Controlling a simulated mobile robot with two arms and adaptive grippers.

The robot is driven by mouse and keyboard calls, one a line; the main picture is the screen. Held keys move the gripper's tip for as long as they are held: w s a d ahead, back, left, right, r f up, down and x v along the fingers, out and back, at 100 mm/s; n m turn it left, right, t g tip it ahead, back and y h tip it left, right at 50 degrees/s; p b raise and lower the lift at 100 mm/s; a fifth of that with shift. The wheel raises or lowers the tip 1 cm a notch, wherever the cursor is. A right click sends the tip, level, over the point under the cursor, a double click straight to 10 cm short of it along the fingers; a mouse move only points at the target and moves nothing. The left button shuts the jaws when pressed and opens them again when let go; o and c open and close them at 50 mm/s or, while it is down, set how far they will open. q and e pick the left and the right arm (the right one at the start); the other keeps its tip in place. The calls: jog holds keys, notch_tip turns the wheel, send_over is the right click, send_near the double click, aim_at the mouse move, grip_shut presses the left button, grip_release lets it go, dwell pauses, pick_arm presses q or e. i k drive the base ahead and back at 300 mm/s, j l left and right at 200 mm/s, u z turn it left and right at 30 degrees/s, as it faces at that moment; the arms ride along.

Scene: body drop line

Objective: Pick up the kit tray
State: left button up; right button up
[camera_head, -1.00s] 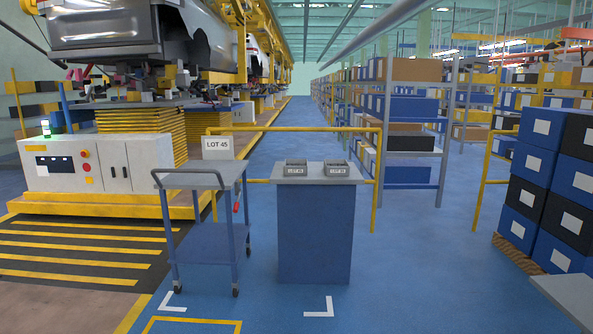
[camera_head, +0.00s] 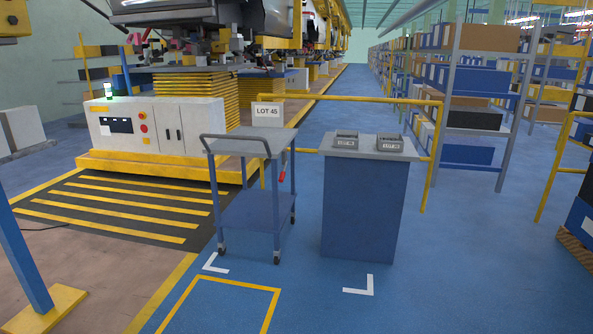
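Two small grey kit trays stand side by side on top of a blue pedestal (camera_head: 364,205) with a grey top. The left tray (camera_head: 346,141) and the right tray (camera_head: 389,143) each have a pale label on the front, too small to read surely. I cannot tell which one the task means. What lies inside them is too small to make out. Neither of my grippers shows in the view.
A blue cart (camera_head: 252,210) with a grey top stands just left of the pedestal. A blue post (camera_head: 22,262) stands at left. Floor in front is clear.

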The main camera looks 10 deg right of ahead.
aim_at(347, 139)
jog(key=i+l+z, duration=0.35)
jog(key=i, duration=0.15)
jog(key=i+l+z, duration=0.2)
jog(key=i+z, duration=0.15)
jog(key=i, duration=0.2)
jog(key=i+z, duration=0.35)
jog(key=i, duration=0.2)
jog(key=i+u, duration=0.1)
jog(key=i, duration=0.6)
jog(key=i+l, duration=0.15)
jog(key=i, duration=0.5)
jog(key=i+l+u, duration=0.15)
jog(key=i, duration=0.5)
jog(key=i+j, duration=0.05)
